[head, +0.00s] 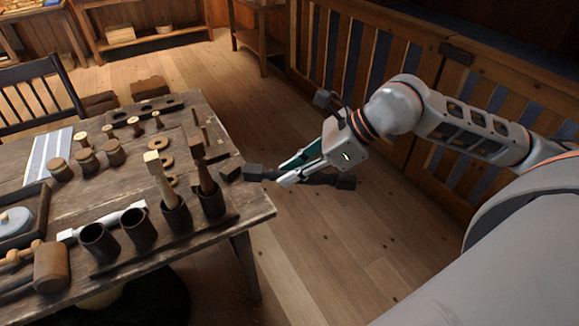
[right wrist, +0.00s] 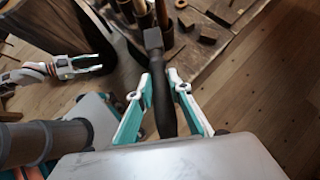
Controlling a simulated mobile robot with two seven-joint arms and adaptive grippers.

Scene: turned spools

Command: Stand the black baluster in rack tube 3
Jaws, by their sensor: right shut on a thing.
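The black baluster (head: 322,179) lies roughly level in my right gripper (head: 284,182), off the table's right edge, its square end toward the table. In the right wrist view the baluster (right wrist: 154,60) runs between the two fingers of the gripper (right wrist: 160,82), which is shut on it. The rack (head: 190,233) has dark tubes in a row at the table's front right. Two left tubes are empty, one (head: 98,241) and another (head: 138,228). The two right tubes hold a pale baluster (head: 162,182) and a brown baluster (head: 203,170). No tube numbers are readable. My left gripper (right wrist: 88,65) appears open and empty.
The wooden table (head: 250,205) also carries small spools, round jars (head: 85,160), a mallet (head: 52,266) and a tray (head: 30,196). A slatted wooden barrier (head: 345,60) stands behind my right arm. The floor (head: 330,250) right of the table is clear.

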